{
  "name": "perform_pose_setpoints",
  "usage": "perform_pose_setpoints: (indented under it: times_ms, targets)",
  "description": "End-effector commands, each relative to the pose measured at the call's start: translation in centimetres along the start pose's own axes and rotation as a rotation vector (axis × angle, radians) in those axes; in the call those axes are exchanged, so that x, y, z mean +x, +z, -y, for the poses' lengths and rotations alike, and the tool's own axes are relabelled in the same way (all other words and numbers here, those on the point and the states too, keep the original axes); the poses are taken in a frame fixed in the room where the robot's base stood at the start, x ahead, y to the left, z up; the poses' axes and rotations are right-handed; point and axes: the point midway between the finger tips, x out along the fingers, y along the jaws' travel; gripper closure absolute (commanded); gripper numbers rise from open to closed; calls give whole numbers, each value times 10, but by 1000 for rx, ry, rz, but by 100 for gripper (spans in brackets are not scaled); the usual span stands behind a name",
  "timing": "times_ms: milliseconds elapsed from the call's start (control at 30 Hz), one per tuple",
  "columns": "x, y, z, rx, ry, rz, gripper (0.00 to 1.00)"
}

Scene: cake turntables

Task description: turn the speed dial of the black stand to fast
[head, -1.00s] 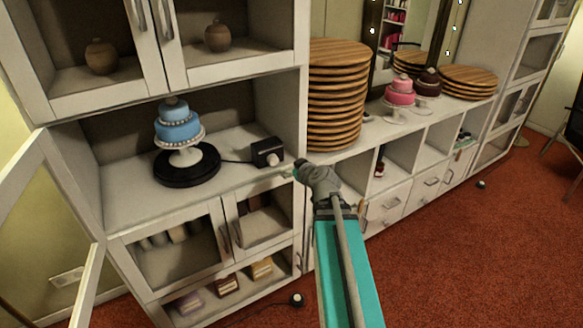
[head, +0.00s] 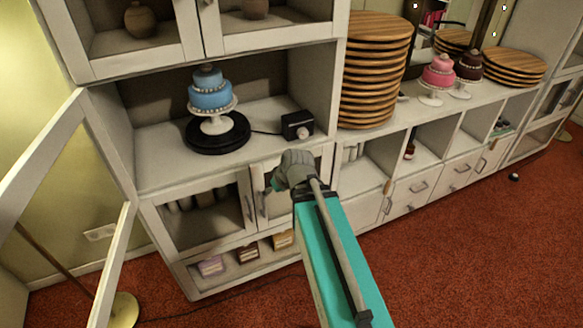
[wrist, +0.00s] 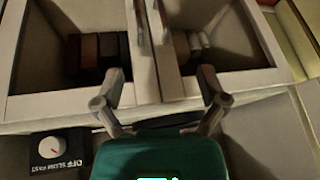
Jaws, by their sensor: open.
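The black stand (head: 217,140) is a round turntable on the cabinet shelf, bearing a blue two-tier cake (head: 209,92) on a white pedestal. A cord joins it to a black control box (head: 297,124) at its right. The box's pale round speed dial (head: 303,132) faces the front. In the wrist view the dial (wrist: 52,146) is at lower left beside the words OFF, SLOW and FAST; its exact setting is too small to tell. My gripper (head: 280,182) is open and empty, in front of and below the box. In the wrist view my gripper (wrist: 160,82) shows its fingers spread, apart from the dial.
Lower cabinet doors (head: 262,200) with handles are close to my gripper. An open glass door (head: 112,245) stands at left. A stack of wooden boards (head: 372,75) stands right of the box. Cake slices (head: 247,253) sit on the bottom shelf.

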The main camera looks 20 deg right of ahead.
Motion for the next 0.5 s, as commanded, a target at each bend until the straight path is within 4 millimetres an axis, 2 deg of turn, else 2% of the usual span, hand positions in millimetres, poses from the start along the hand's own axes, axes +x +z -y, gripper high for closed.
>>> perform_pose_setpoints:
  times_ms: [33, 200, 333, 500]
  targets:
    - [4, 9, 13, 18, 7, 67, 8]
    - [6, 39, 40, 101, 77, 267, 8]
    - [4, 54, 50, 155, 140, 365, 8]
    - [1, 64, 56, 192, 190, 424, 8]
